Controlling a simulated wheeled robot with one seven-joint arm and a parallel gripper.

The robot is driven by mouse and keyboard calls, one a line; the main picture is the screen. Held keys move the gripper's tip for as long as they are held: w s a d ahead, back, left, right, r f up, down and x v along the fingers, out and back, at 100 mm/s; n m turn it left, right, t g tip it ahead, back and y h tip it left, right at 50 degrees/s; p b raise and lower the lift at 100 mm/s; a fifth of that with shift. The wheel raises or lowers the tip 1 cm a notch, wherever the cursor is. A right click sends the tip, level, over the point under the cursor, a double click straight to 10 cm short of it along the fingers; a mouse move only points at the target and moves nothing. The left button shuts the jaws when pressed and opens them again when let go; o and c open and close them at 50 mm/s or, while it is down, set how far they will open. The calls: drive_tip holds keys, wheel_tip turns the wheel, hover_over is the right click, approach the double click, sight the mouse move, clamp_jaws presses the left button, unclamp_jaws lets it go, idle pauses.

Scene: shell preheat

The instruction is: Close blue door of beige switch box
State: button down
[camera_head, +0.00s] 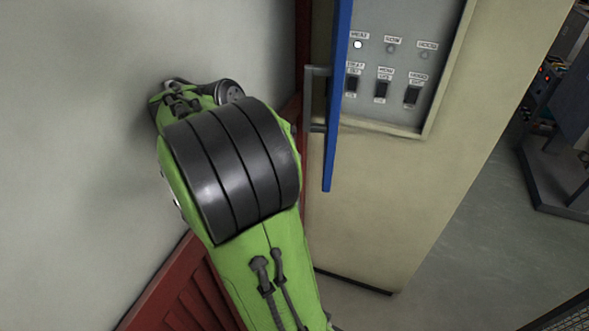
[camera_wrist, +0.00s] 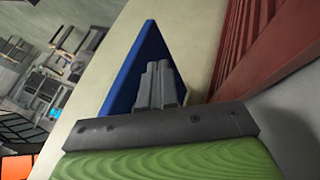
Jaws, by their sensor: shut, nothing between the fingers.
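The beige switch box (camera_head: 430,170) stands right of centre in the head view, with its grey switch panel exposed. Its blue door (camera_head: 337,110) stands open, seen almost edge-on, with a grey bar handle (camera_head: 313,100) on its left face. In the wrist view the blue door (camera_wrist: 138,66) rises behind my gripper (camera_wrist: 158,72). The grey fingers are shut together, empty, and overlap the door's lower right part; I cannot tell whether they touch it. In the head view my green arm is left of the door, and the fingers cannot be made out.
A pale wall (camera_head: 80,130) with red panelling (camera_head: 175,290) below is close on the left. The panel has several labelled switches (camera_head: 382,90) and a lit white lamp (camera_head: 358,44). Open grey floor (camera_head: 500,250) and dark equipment (camera_head: 565,110) are at right.

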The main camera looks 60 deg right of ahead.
drive_tip(key=b+x, duration=0.8)
drive_tip(key=x, duration=0.2)
drive_tip(key=shift+s, duration=0.15)
